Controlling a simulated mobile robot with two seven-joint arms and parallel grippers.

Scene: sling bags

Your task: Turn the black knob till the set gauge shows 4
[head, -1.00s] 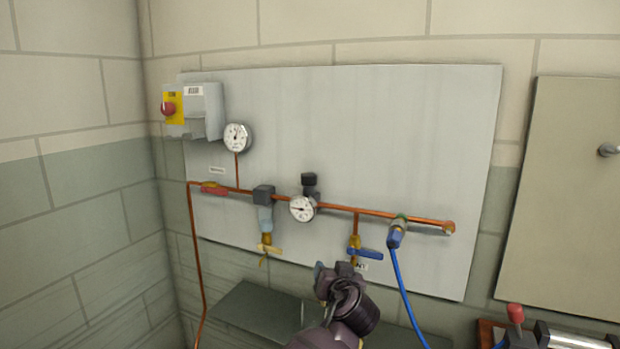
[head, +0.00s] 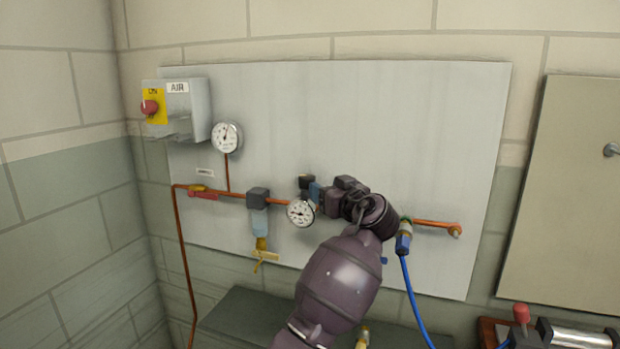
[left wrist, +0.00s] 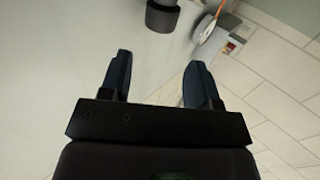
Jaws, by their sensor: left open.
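The black knob (head: 307,182) sits on top of the regulator on the copper pipe, partly hidden by my left gripper in the head view. The set gauge (head: 300,212) is a round white dial just below it; its reading is too small to make out. My left gripper (head: 315,191) is right of the knob, pointing left along the panel. In the left wrist view the black knob (left wrist: 162,16) lies ahead of the open, empty fingers (left wrist: 160,64), roughly in line with the gap between them and apart from the tips. My right gripper is not in view.
A second gauge (head: 227,137) and the AIR box (head: 187,105) with a red button are at the panel's left. The copper pipe (head: 436,224) runs across the grey panel (head: 400,110). A blue hose (head: 412,290) hangs at right. The upper panel is clear.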

